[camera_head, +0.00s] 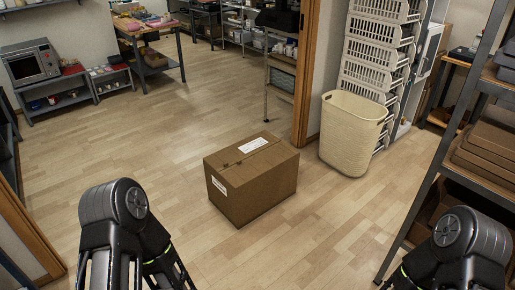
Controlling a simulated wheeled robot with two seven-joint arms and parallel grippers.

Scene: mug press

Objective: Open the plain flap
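A closed brown cardboard box (250,192) stands on the wooden floor near the middle of the view. A white label (253,145) lies on the far part of its top. The nearer part of the top, the plain flap (262,164), has no label and lies flat. A seam runs across the top between the two parts. Another white label (219,186) is on the box's left side. My black arms show at the bottom left and bottom right corners, both apart from the box. Neither gripper's fingertips can be seen.
A tall cream basket (351,134) stands behind the box to the right, beside stacked white crates (377,55). A metal shelf (440,170) with cartons is at the right. A wooden door frame (306,75) rises behind the box. The floor left of the box is clear.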

